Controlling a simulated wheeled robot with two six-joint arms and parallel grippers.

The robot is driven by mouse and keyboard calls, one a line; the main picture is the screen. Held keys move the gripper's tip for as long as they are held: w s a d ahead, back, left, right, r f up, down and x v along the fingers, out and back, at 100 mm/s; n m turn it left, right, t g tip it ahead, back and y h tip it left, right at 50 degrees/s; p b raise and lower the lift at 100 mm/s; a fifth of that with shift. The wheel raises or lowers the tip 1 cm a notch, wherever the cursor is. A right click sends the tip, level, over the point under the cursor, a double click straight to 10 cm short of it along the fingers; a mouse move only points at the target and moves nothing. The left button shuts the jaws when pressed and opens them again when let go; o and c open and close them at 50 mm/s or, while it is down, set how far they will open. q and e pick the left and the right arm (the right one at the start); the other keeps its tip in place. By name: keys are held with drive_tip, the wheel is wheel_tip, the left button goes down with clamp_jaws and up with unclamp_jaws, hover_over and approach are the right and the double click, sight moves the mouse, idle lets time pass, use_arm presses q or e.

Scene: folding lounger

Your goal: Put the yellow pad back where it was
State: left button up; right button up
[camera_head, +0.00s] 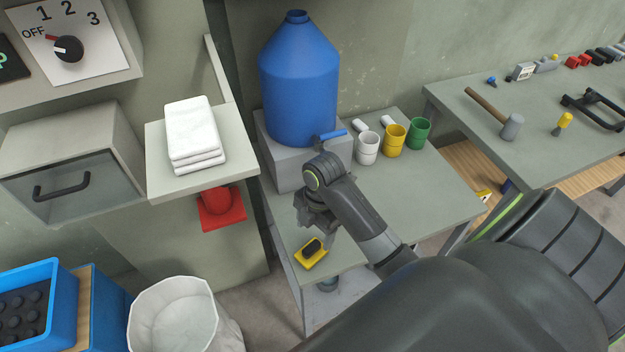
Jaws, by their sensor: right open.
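The yellow pad (303,262), with a dark piece on top, lies near the front left corner of the grey-green table (428,178). My right gripper (317,226) points down just behind and above the pad. It is open, and no object shows in it. I cannot tell whether its fingertips touch the pad. My left gripper is not in view.
A big blue water bottle (298,85) with a blue tap (331,135) stands on a grey block (285,168) behind the gripper. White (368,148), yellow (394,140) and green (419,133) cups stand at the table's back. A white bin (180,325) stands at lower left.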

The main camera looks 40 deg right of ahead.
sight(316, 243)
drive_tip(key=shift+d+r+p, duration=0.15)
drive_tip(key=shift+r+p, duration=0.45)
drive_tip(key=shift+r, duration=0.4)
drive_tip(key=shift+d+r+p, duration=0.1)
drive_tip(key=shift+r+p, duration=0.45)
drive_tip(key=shift+r, duration=0.45)
drive_tip(key=shift+f, duration=0.1)
